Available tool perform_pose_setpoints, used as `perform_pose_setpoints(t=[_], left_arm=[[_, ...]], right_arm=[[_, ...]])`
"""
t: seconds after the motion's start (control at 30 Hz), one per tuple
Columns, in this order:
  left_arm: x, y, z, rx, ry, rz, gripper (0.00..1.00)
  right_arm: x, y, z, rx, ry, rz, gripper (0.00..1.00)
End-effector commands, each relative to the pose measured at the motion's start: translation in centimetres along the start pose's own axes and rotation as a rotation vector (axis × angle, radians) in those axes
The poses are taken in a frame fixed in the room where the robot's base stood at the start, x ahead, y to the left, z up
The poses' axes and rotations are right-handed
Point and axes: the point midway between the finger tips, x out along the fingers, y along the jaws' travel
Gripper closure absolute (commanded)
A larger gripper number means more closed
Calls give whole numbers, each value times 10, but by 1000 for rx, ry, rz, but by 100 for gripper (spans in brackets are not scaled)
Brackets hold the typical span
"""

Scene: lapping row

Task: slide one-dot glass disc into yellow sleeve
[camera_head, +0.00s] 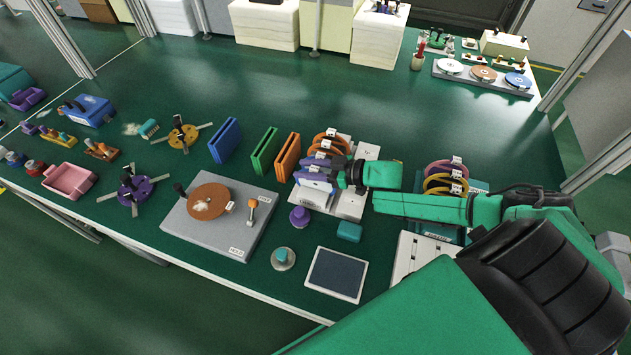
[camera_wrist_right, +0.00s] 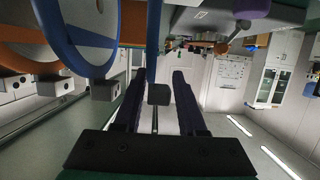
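My right gripper (camera_head: 347,174) is at the rack of ringed discs. In the right wrist view its two dark fingers (camera_wrist_right: 158,85) stand apart, with a blue edge between their tips and a gap toward the right finger. A blue-rimmed disc (camera_wrist_right: 92,35) and an orange-rimmed one (camera_wrist_right: 30,25) are beside it. In the head view, a pale purple-blue disc (camera_head: 315,178) is just left of the gripper, below orange ones (camera_head: 328,141). I cannot make out the dots. Upright blue (camera_head: 225,140), green (camera_head: 265,152) and orange (camera_head: 288,157) sleeves stand left; none looks clearly yellow. My left gripper is out of view.
A second rack (camera_head: 470,190) holds purple and yellow rings under my right arm. A grey lapping plate (camera_head: 225,232) with a brown disc, a purple knob (camera_head: 299,217), a teal block (camera_head: 349,231) and a dark pad (camera_head: 337,274) lie in front.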

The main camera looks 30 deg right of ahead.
Motion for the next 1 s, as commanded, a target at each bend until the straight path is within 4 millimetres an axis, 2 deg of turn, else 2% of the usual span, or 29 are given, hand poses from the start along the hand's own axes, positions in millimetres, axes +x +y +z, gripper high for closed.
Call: perform_pose_setpoints(t=[0.1,0.27,0.37,0.4,1.0], left_arm=[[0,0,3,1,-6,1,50],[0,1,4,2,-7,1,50],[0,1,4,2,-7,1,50],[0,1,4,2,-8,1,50],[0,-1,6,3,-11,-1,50]], right_arm=[[8,0,0,-1,-1,0,60],[8,0,1,0,-2,-1,60],[8,0,1,-1,-2,-1,94],[8,0,1,-1,-2,-1,100],[8,0,0,-1,-1,-1,100]])
